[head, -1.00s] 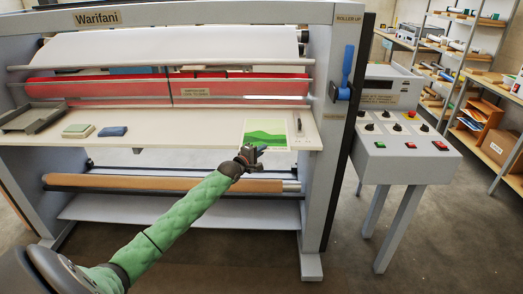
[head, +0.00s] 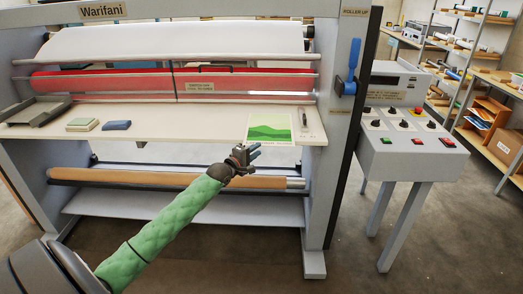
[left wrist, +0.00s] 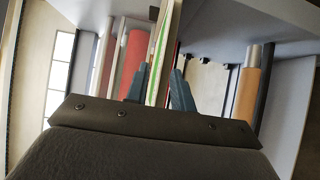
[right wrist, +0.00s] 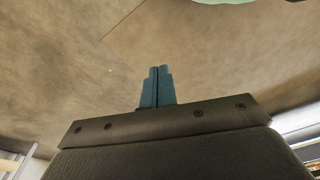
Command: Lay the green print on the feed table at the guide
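The green print (head: 270,129), a white sheet with green hills, lies flat on the pale feed table (head: 190,127) near its right end and front edge. The guide (head: 308,122), a small pale plate, is just right of it, with a narrow gap or none; I cannot tell which. My left gripper (head: 250,153) is at the table's front edge by the print's near left corner. In the left wrist view, its fingers (left wrist: 160,88) stand apart, with the print (left wrist: 162,40) and table seen edge-on between them. My right gripper (right wrist: 157,86) is shut and empty over bare floor.
A grey tray (head: 36,111), a green block (head: 82,124) and a blue block (head: 116,125) sit on the table's left part. Red rollers (head: 120,82) run behind the table. A control box (head: 412,142) stands right of the side frame. The table's middle is clear.

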